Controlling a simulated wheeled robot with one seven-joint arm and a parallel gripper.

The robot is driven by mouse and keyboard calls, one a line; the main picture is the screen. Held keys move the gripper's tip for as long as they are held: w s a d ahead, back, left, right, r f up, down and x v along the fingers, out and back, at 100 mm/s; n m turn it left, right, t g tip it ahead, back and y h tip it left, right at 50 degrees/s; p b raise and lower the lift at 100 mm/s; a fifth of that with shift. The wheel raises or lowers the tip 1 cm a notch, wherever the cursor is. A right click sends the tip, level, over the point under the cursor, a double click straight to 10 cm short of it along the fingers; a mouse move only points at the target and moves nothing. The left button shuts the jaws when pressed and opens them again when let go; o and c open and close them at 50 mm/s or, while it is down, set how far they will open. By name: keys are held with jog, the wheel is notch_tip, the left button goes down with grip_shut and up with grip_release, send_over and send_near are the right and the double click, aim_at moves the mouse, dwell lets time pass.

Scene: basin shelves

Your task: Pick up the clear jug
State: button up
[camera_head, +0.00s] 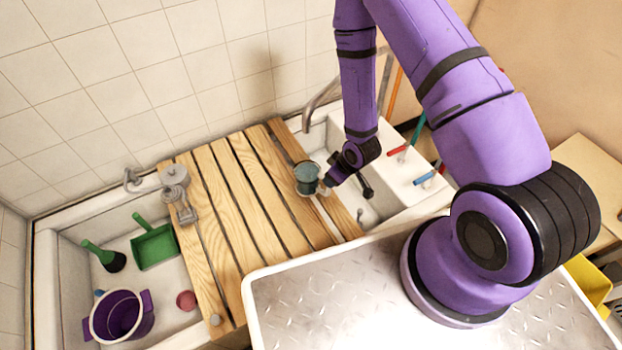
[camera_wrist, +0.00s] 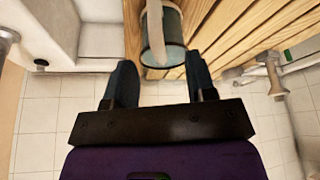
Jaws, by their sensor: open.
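The clear jug (camera_head: 307,177), a small see-through vessel with a grey-green tint, stands near the right end of the wooden slats (camera_head: 235,190). In the wrist view the jug (camera_wrist: 172,30) is at the top centre, with a pale strip, perhaps its handle, running along it. My gripper (camera_head: 328,184) is just right of the jug in the head view. In the wrist view my gripper (camera_wrist: 161,78) is open, its two dark fingers apart and pointing towards the jug. The jug lies just beyond the fingertips, roughly in line with the gap. Whether they touch is unclear.
A grey metal object (camera_head: 177,190) stands on the slats' left side. The left basin holds a purple bucket (camera_head: 117,317), a green dustpan (camera_head: 154,246), a green-handled brush (camera_head: 103,255) and a red ball (camera_head: 186,300). Mid-slats are clear.

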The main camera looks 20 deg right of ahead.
aim_at(313, 180)
jog(key=shift+w+x, duration=0.2)
jog(key=shift+x, duration=1.55)
jog(key=shift+w+x, duration=0.2)
jog(key=shift+x, duration=1.5)
jog(key=shift+r, duration=0.15)
grip_shut()
